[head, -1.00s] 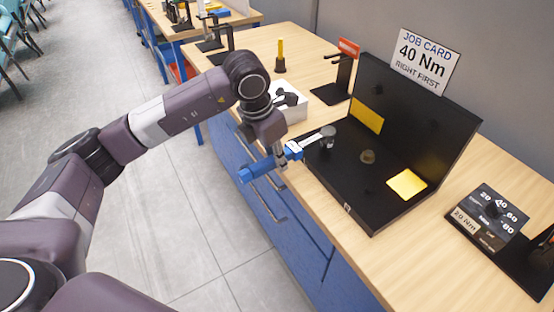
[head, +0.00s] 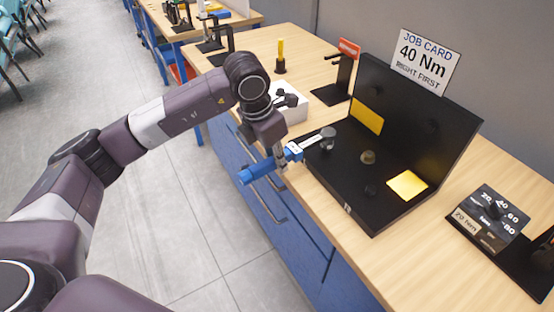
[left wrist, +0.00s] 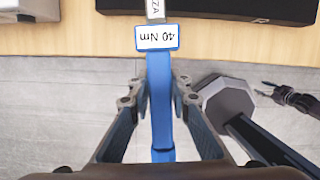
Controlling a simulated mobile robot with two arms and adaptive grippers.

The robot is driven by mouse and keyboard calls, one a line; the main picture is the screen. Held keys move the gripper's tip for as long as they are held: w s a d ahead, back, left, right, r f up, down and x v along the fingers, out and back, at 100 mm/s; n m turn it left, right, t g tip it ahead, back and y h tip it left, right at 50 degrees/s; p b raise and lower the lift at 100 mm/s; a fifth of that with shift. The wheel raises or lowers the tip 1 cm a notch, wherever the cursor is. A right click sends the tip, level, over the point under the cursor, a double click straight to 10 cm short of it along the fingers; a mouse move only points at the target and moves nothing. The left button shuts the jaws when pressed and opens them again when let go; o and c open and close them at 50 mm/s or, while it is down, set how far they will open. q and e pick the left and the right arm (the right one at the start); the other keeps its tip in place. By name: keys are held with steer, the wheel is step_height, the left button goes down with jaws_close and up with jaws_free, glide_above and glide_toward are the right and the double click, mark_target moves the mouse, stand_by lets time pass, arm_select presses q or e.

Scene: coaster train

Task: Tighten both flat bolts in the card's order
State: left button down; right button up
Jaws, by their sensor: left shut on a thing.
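My left gripper (head: 280,162) is shut on the handle of a blue torque wrench (head: 257,171). The left wrist view shows the wrench (left wrist: 161,95) between the fingers, its label reading 40 Nm upside down. The wrench's round grey head (head: 328,132) is over the left end of the black fixture (head: 345,187); I cannot tell whether it touches a bolt. A brass-coloured round part (head: 368,157) and a dark bolt (head: 370,191) show on the fixture's flat base. The job card (head: 424,62) reads 40 Nm, right first. A dark jointed shape (left wrist: 288,97), apparently my right gripper, shows in the wrist view.
A dial box (head: 490,218) labelled 20 Nm stands right of the fixture. Left of it are a white box (head: 292,108), a black stand (head: 340,82) with a red tag and a yellow-handled tool (head: 280,58). Floor in front of the blue drawers is clear.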

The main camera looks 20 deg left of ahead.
arm_select(q)
steer(key=shift+w+f+b, duration=0.1)
steer(key=shift+f+b, duration=0.45)
stand_by(0.7)
steer(key=shift+w+a+f+m+b, duration=0.1)
steer(key=shift+w+a+m+b, duration=0.35)
steer(key=shift+a+m, duration=0.2)
stand_by(0.8)
steer(key=shift+w+a+m+g+h+b, duration=0.3)
steer(key=shift+w+a+m+b, duration=0.15)
steer(key=shift+w+a+m, duration=0.4)
stand_by(1.3)
steer(key=shift+w+a+m, duration=1)
steer(key=shift+w+a, duration=0.1)
steer(key=shift+w, duration=0.25)
stand_by(1.6)
steer(key=shift+s, duration=0.1)
